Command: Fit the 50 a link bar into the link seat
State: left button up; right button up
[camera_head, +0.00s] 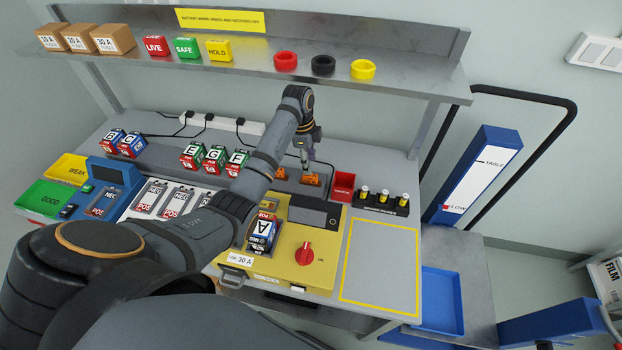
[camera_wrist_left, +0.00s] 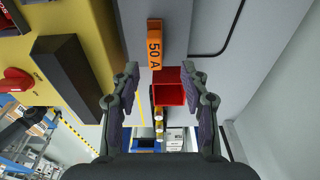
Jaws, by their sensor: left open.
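My left gripper (camera_head: 307,160) is open and empty above the back of the bench, with its fingers pointing down. The orange 50 A link bar (camera_wrist_left: 155,45) lies ahead of the fingers in the left wrist view (camera_wrist_left: 158,85), a little apart from them. In the head view the 50 A bar (camera_head: 311,180) stands just below the gripper, left of the red bin. A second orange bar (camera_head: 280,173) is to its left. I cannot clearly make out the link seat; the yellow unit (camera_head: 320,276) carries a "30 A" label. My right gripper cannot be made out.
The red bin (camera_head: 343,186) is close to the bar's right, then a black holder (camera_head: 382,203) with several cylinders. The shelf (camera_head: 400,82) overhangs the back. A yellow-outlined area (camera_head: 380,265) is clear.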

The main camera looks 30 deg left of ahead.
aim_at(310, 179)
pick_arm(q)
jog(key=shift+s+d+f+p, duration=0.1)
jog(key=shift+s+f+p, duration=0.1)
jog(key=shift+f+p, duration=0.35)
jog(key=shift+s+d+f+p, duration=0.15)
jog(key=shift+f+p, duration=0.25)
jog(key=shift+f, duration=1.65)
grip_shut()
pick_arm(e)
jog(key=shift+w+d+r, duration=0.15)
jog(key=shift+w+r, duration=0.05)
jog(key=shift+r, duration=0.3)
jog(key=shift+w+d+r, duration=0.1)
jog(key=shift+w+r, duration=0.05)
jog(key=shift+r, duration=0.35)
pick_arm(q)
jog(key=shift+r, duration=0.1)
